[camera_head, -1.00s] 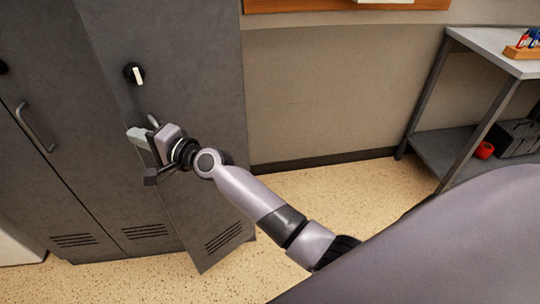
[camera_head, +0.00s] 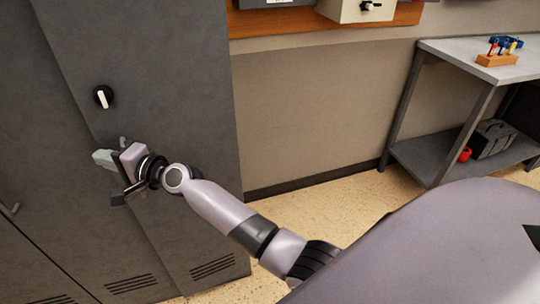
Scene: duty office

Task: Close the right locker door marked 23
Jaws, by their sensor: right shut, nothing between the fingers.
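The right locker door (camera_head: 175,130) is a tall dark grey panel with a black round lock and pale knob (camera_head: 103,97) and a slotted vent near its foot. It looks nearly in line with the door to its left; I cannot tell whether a small gap remains. No number shows on it. My right gripper (camera_head: 104,159) is shut and empty, in front of the door below the knob. It partly hides the door handle (camera_head: 124,142). I cannot tell whether the fingers touch the door. My left gripper is out of view.
The neighbouring locker door (camera_head: 70,235) is at the left. Bare wall (camera_head: 310,110) and speckled floor (camera_head: 300,207) lie right of the lockers. A grey metal table (camera_head: 440,50) with a lower shelf stands at the far right. A wooden shelf edge (camera_head: 310,22) crosses the top.

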